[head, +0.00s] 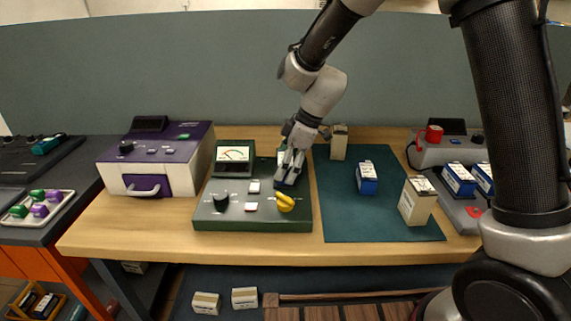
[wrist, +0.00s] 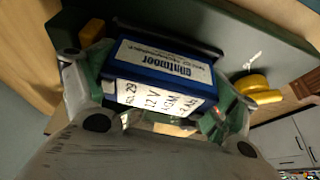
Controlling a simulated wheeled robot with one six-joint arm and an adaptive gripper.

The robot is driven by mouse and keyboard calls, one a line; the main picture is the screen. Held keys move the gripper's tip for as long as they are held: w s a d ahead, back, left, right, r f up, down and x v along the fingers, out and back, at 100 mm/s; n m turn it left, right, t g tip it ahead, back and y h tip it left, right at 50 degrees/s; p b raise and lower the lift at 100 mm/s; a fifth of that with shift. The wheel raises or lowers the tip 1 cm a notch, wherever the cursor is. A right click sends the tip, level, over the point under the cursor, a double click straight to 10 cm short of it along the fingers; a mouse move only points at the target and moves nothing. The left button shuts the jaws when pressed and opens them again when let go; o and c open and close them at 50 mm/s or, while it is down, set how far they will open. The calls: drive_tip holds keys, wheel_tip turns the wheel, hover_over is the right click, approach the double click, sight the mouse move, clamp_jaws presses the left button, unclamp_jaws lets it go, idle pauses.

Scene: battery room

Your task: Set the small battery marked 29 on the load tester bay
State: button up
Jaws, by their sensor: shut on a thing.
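The small battery marked 29 (wrist: 160,75) is blue with white labels and fills the middle of the wrist view. My gripper (wrist: 160,98) is shut on it, one finger on each side. In the head view my gripper (head: 292,160) is over the right part of the green load tester (head: 225,222), at its dark bay (head: 288,184). The gripper mostly hides the battery there. I cannot tell whether the battery touches the bay floor.
A yellow clamp (head: 286,202) lies on the tester in front of the bay. On the green mat (head: 340,215) stand a blue battery (head: 366,178) and cream batteries (head: 417,200). A purple device (head: 155,160) is at left, a grey charger (head: 425,152) at right.

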drive_tip(key=shift+f, duration=0.3)
drive_tip(key=o, duration=1.2)
drive_tip(key=v, duration=1.1)
